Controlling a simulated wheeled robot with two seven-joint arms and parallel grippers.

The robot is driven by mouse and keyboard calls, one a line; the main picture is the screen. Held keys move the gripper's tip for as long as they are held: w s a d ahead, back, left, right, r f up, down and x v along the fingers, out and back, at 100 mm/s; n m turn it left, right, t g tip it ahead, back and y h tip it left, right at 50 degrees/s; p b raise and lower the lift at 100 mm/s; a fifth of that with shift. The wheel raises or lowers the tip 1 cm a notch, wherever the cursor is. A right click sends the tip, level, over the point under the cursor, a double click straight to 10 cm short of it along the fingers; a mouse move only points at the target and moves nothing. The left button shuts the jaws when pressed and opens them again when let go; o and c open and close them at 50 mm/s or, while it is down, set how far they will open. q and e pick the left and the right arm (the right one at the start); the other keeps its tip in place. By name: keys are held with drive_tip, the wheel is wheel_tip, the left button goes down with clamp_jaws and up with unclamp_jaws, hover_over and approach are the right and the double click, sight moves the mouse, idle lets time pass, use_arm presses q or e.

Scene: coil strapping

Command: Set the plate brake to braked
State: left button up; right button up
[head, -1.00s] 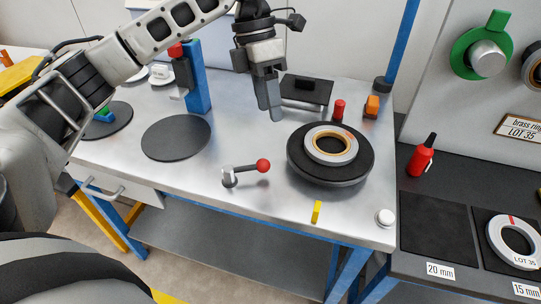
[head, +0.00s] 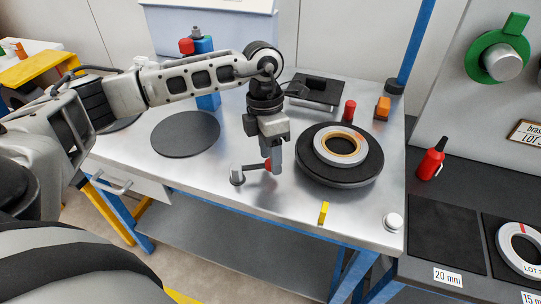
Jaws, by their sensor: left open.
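The brake lever is a dark rod with a red ball knob (head: 268,165) on a silver pivot (head: 237,174), standing on the metal table. The rod points right, toward the round plate. The round black plate (head: 360,179) sits to the right, with a ring-shaped coil (head: 341,148) on it. My left gripper (head: 274,165) points down at the red knob, with its fingers over or around it; the fingers partly hide the knob. It is open. Whether it touches the knob I cannot tell. My right gripper is not in view.
A yellow tab (head: 323,213) and a white button (head: 393,222) are near the table's front edge. A red cylinder (head: 349,110) and an orange block (head: 383,107) stand behind the plate. A black disc (head: 186,134) lies flat at the left. A blue post rises at the back right.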

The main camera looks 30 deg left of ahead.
use_arm(q)
drive_tip(key=shift+d+f, duration=0.1)
drive_tip(key=shift+f, duration=0.4)
clamp_jaws()
